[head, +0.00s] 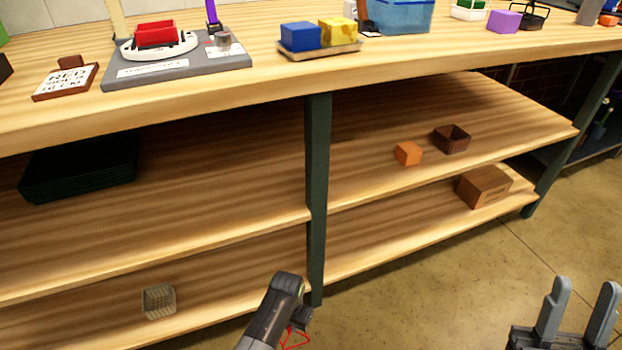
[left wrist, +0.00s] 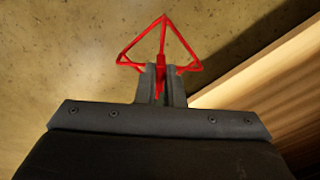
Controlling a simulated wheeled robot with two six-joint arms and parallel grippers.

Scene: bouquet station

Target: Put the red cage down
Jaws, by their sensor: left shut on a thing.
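The red cage is a thin wire frame. In the left wrist view the red cage (left wrist: 163,42) sticks out beyond the fingertips of my left gripper (left wrist: 162,82), which is shut on it. Bare floor lies behind it in that view. In the head view only a small part of the red cage (head: 295,338) shows at the bottom edge, beside my left arm. My left gripper (head: 303,318) is mostly hidden there, low in front of the bench's lower shelf. My right gripper (head: 579,318) is open and empty at the bottom right, above the floor.
The wooden bench top (head: 420,65) holds a grey board (head: 180,72), a sign (head: 66,82), and blue (head: 300,37) and yellow (head: 338,32) blocks on a tray. Shelves below hold a dark tray (head: 80,168), a basket (head: 158,301), an orange cube (head: 408,153) and brown boxes (head: 484,187). A green post (head: 317,190) divides them.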

